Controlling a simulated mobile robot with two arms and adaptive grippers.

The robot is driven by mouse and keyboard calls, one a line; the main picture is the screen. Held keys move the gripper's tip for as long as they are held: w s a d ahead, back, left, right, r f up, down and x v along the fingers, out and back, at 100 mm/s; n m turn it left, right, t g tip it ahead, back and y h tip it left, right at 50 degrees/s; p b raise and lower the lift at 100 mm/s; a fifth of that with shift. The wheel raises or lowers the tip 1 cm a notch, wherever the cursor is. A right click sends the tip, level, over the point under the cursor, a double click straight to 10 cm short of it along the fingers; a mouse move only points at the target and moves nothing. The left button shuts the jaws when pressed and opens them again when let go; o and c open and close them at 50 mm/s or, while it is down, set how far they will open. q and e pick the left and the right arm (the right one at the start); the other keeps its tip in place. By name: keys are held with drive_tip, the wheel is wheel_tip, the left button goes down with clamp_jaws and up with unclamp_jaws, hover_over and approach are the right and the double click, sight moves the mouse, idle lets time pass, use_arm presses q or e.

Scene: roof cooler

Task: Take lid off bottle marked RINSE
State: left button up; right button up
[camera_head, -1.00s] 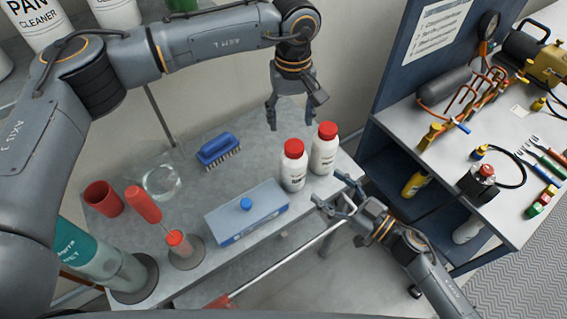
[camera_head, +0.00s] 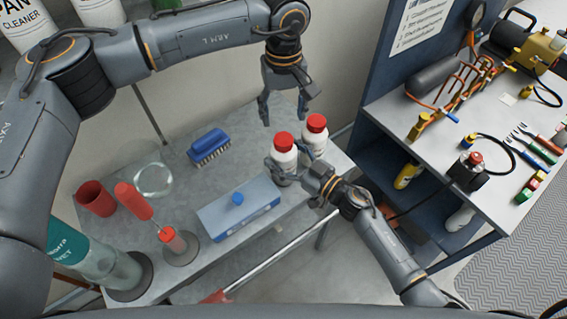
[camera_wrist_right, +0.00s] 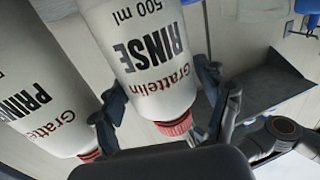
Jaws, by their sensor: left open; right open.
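Two white bottles with red caps stand side by side near the right end of the grey bench. The left one, the RINSE bottle (camera_head: 283,158), shows its label in the right wrist view (camera_wrist_right: 155,62), where it appears cap-down. The other bottle (camera_head: 316,139) has a label starting with PRI (camera_wrist_right: 38,95). My right gripper (camera_head: 289,170) is open, with its fingers on either side of the RINSE bottle; I cannot tell whether they touch it. My left gripper (camera_head: 284,110) is open and empty, pointing down above and behind the red cap (camera_head: 284,141).
A blue-grey box (camera_head: 238,210) with a blue knob lies left of the bottles. A blue brush (camera_head: 209,146), a glass dish (camera_head: 153,180) and a red cup (camera_head: 96,198) stand farther left. A blue cabinet (camera_head: 385,125) with tools rises at right.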

sight(284, 139)
clamp_jaws()
use_arm(q)
drive_tip(key=m, duration=0.8)
drive_tip(key=shift+m, duration=0.3)
drive_tip(key=shift+f, duration=4)
drive_tip(key=shift+c, duration=0.2)
